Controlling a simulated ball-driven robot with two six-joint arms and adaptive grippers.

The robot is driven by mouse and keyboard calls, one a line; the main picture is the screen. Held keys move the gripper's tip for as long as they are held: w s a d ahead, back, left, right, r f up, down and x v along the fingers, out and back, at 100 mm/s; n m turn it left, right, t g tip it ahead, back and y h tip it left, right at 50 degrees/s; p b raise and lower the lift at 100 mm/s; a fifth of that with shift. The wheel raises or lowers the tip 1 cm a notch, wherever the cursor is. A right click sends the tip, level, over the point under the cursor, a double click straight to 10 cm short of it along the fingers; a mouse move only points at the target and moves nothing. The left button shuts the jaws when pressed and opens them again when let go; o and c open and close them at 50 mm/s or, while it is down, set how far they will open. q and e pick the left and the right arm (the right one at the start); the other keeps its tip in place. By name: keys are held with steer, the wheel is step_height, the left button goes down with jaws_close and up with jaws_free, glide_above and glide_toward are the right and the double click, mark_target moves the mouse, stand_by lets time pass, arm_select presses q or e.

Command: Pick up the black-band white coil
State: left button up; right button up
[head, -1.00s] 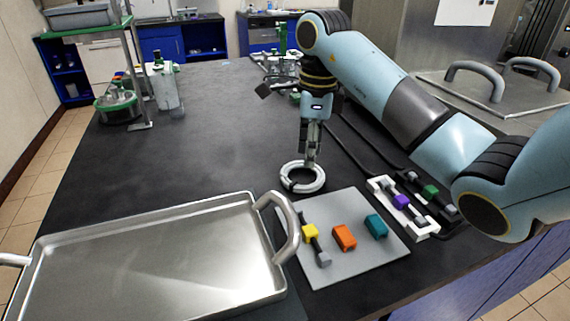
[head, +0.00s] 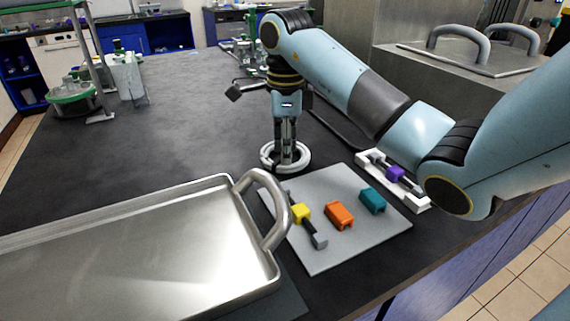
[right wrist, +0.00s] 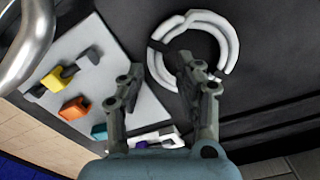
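The white coil (head: 266,157) lies flat on the dark bench as a thick ring, behind the grey mat. In the right wrist view the coil (right wrist: 230,38) shows dark breaks on its ring, which may be black bands. My right gripper (head: 286,163) points straight down at the coil. In the right wrist view the right gripper (right wrist: 160,70) is open, its two fingers apart with the near part of the ring showing between them. The fingers look empty; whether they touch the ring I cannot tell. My left gripper is out of view.
A metal tray (head: 130,262) with a raised handle stands at front left. The grey mat (head: 330,255) holds yellow, orange (head: 340,215) and teal (head: 373,200) blocks. A white holder (head: 412,194) with a purple piece lies to its right. The bench left of the coil is clear.

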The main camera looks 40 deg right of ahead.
steer(key=shift+f, duration=1.4)
jaws_close()
